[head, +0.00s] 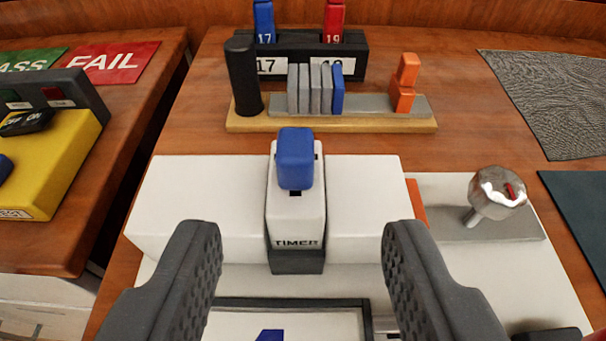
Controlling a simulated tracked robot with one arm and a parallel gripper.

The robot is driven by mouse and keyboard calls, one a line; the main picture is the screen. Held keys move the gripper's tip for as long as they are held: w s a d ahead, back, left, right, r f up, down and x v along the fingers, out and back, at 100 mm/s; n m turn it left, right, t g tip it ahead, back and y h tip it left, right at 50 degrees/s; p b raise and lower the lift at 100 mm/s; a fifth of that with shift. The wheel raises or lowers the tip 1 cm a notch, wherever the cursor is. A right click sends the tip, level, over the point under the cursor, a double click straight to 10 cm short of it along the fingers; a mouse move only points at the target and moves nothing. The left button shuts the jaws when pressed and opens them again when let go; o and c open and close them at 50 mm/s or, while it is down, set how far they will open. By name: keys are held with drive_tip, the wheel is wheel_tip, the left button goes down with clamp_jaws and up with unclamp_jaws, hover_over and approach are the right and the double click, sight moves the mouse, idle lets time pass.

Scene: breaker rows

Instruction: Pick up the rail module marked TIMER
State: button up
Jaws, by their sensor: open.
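The rail module marked TIMER (297,217) sits in the middle of the view. It is a narrow white block with a dark grey foot and a blue knob or lever (296,158) on top. It stands between two wider white blocks, one to its left (205,200) and one to its right (370,200). My gripper (302,232) is open and empty. Its dark, textured fingers stand in the foreground, one on each side of the module and well apart from it in the picture. Whether they are level with the module cannot be told.
A metal knob (497,193) rises at right. A black holder (360,55) with blue and red pieces is farther back. A yellow box (55,165) sits left.

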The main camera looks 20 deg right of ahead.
sight(293, 152)
drive_tip(key=x, duration=0.9)
drive_tip(key=shift+s+a+f+b, duration=0.1)
drive_tip(key=shift+a+f+b, duration=0.2)
drive_tip(key=shift+b, duration=0.05)
drive_tip(key=shift+w+d+f, duration=0.15)
drive_tip(key=shift+w+d, duration=0.05)
drive_tip(key=shift+w, duration=0.3)
clamp_jaws()
